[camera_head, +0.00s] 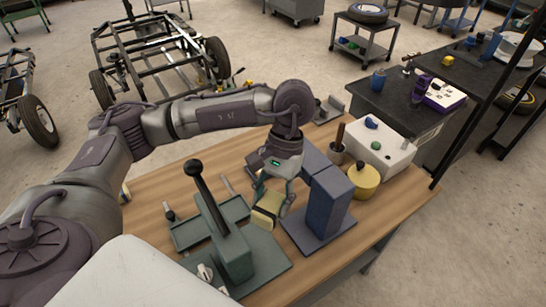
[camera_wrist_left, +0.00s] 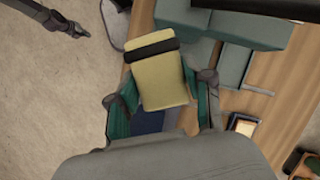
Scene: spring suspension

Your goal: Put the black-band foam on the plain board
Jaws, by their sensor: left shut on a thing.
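The black-band foam is a pale yellow block (camera_head: 265,214). In the left wrist view (camera_wrist_left: 163,84) a black band crosses it near its far end. My left gripper (camera_head: 273,196) is shut on it, with a teal finger on each side, and holds it near the green lever fixture (camera_head: 234,255) and the blue upright block fixture (camera_head: 328,200). I cannot tell whether the foam touches anything below it. I cannot tell which surface is the plain board. My right gripper does not show clearly in either view.
The wooden table (camera_head: 155,217) carries a shallow green tray (camera_head: 195,228), a yellow round container (camera_head: 363,180) and a white box (camera_head: 379,148) on the right. The tall black lever (camera_head: 203,186) stands close to the left of the gripper. A small pale item (camera_wrist_left: 243,127) lies at right in the wrist view.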

